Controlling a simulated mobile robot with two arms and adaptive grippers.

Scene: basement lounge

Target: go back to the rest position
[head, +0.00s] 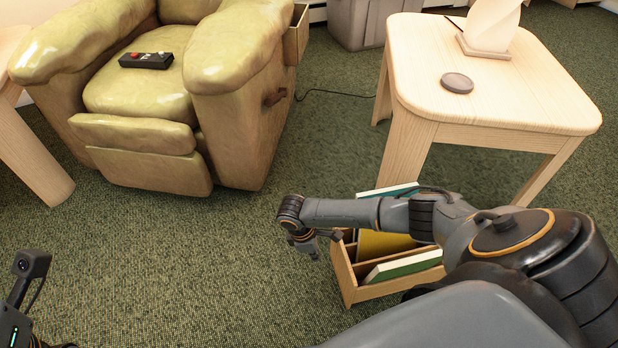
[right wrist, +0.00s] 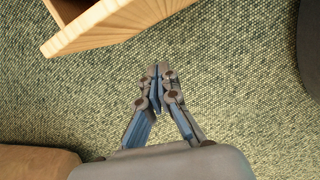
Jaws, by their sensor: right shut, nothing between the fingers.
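My right arm reaches in from the right of the head view, and its small gripper (head: 318,246) hangs over the carpet just left of the wooden book box. In the right wrist view the right gripper (right wrist: 157,78) has its fingertips together, with nothing between them, above bare carpet. Part of my left wrist, with its camera, shows at the lower left edge of the head view. The left fingers cannot be made out there.
The wooden box (head: 346,279) with upright books stands on the carpet, partly behind my right arm. A side table (head: 505,85) holds a round dark disc (head: 457,83) and a lamp (head: 490,27). A green armchair (head: 140,95) holds a remote (head: 146,60). Carpet at centre left is clear.

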